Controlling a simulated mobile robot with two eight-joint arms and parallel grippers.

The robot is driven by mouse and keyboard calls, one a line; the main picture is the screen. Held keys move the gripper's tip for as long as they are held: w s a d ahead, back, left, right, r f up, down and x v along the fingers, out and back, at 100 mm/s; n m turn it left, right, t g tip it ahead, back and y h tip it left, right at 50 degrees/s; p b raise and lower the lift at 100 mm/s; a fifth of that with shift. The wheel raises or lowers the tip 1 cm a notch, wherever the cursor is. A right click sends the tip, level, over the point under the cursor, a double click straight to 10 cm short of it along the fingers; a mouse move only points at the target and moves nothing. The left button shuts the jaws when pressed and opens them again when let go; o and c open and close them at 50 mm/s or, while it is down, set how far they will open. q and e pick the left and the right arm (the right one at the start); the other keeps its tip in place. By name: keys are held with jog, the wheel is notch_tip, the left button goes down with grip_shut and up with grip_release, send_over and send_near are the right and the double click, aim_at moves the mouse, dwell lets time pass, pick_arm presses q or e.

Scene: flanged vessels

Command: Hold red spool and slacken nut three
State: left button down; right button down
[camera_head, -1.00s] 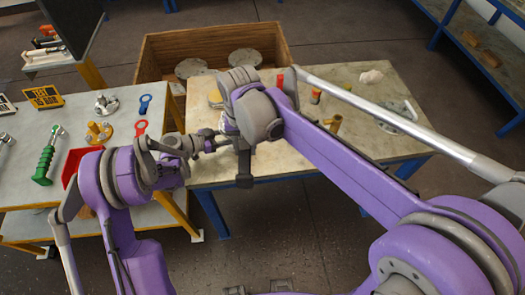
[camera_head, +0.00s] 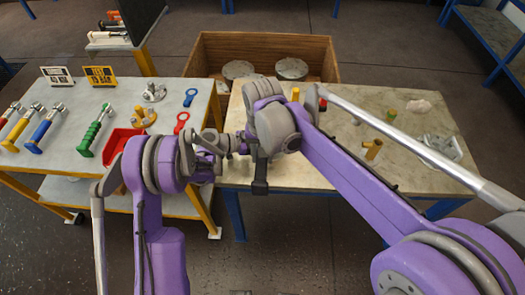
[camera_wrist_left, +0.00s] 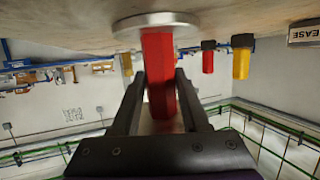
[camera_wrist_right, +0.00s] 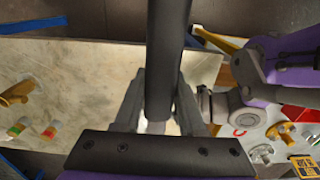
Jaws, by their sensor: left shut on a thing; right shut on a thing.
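The red spool (camera_wrist_left: 158,75) shows in the left wrist view, with a round pale flange (camera_wrist_left: 156,20) at its upper end. My left gripper (camera_wrist_left: 162,90) is shut on its red body, one finger on each side. In the right wrist view my right gripper (camera_wrist_right: 158,100) is shut on a long dark cylindrical bar (camera_wrist_right: 165,60). In the head view a dark bar (camera_head: 260,186) hangs below my right gripper (camera_head: 258,150), over the front edge of the table, close to my left gripper (camera_head: 232,143). My arms hide the spool there. I cannot make out nut three.
The pale table (camera_head: 345,150) carries a brass fitting (camera_head: 373,150) and a grey metal part (camera_head: 443,147) at right. The left bench (camera_head: 62,155) holds several coloured-handled tools, a red bin (camera_head: 120,145) and signs. A wooden crate (camera_head: 265,45) stands behind.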

jog(key=shift+f, duration=0.15)
jog(key=shift+f, duration=1.05)
jog(key=w+d+r+n, duration=0.1)
jog(key=d+r+n, duration=0.4)
jog(key=shift+d, duration=0.2)
dwell(0.8)
jog(key=shift+w, duration=0.1)
pick_arm(q)
jog(key=shift+c, duration=1.6)
grip_release()
